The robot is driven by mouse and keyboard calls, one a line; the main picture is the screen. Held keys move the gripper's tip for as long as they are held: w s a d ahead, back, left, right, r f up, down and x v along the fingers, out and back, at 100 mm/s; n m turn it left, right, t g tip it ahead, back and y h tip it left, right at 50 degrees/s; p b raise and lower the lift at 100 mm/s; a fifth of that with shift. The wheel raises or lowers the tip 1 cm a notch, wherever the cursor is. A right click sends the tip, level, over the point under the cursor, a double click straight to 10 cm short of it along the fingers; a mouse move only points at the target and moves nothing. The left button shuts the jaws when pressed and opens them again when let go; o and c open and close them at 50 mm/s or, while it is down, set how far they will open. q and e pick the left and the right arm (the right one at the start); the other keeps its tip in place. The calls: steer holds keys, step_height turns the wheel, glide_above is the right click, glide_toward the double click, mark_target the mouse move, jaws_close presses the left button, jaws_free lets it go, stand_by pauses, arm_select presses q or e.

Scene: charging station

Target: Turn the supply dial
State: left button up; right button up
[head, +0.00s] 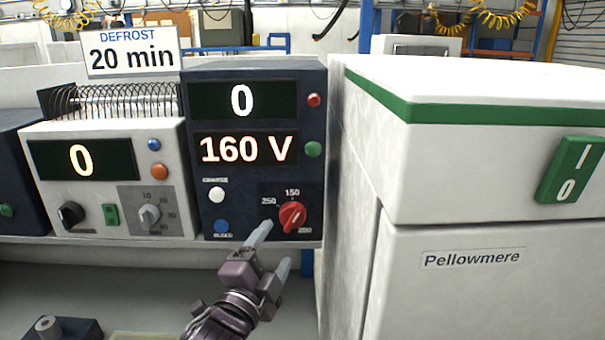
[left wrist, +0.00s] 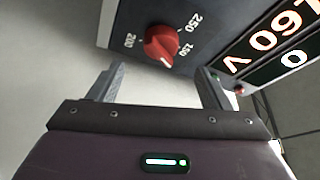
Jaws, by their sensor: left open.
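The supply dial is a red knob (head: 292,216) low on the right of the dark blue supply unit (head: 255,178). Labels 250, 150 and one reading like 200 surround it. The unit's displays read 0 and 160 V. My left gripper (head: 273,247) is open and empty, in front of and just below the dial. In the left wrist view the red knob (left wrist: 161,44) shows beyond the gap between the fingers (left wrist: 164,78), apart from both. A pale mark shows on its lower edge there; I cannot tell its exact setting. My right gripper is not in view.
A pale unit (head: 108,205) with a grey dial stands left of the supply unit. A white cabinet (head: 465,215) with a green switch stands close on the right. The sign (head: 131,53) reads DEFROST 20 min. A bleed button (head: 221,226) sits left of the red dial.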

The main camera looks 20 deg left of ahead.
mark_target(293, 225)
arm_select(q)
steer(key=n+y+p, duration=0.1)
steer(key=n, duration=0.2)
steer(key=w+n+t+y, duration=0.1)
steer(key=n, duration=0.2)
steer(key=w+n+y+p, duration=0.1)
steer(key=n, duration=0.2)
steer(key=shift+d+f+t+p, duration=0.3)
steer(key=shift+d+f, duration=0.05)
steer(key=w+n+y+p, duration=0.1)
steer(key=n+y, duration=0.1)
steer(key=n, duration=0.2)
steer(key=w+n+y+p, duration=0.2)
steer(key=n, duration=0.2)
steer(key=w+d+n+y+p, duration=0.1)
steer(key=n+y+p, duration=0.1)
steer(key=n, duration=0.1)
steer(key=shift+w+r+n, duration=0.3)
steer(key=shift+w+n, duration=0.1)
steer(key=shift+w+a+r+p, duration=0.15)
steer(key=shift+w+p, duration=0.15)
steer(key=shift+w, duration=0.3)
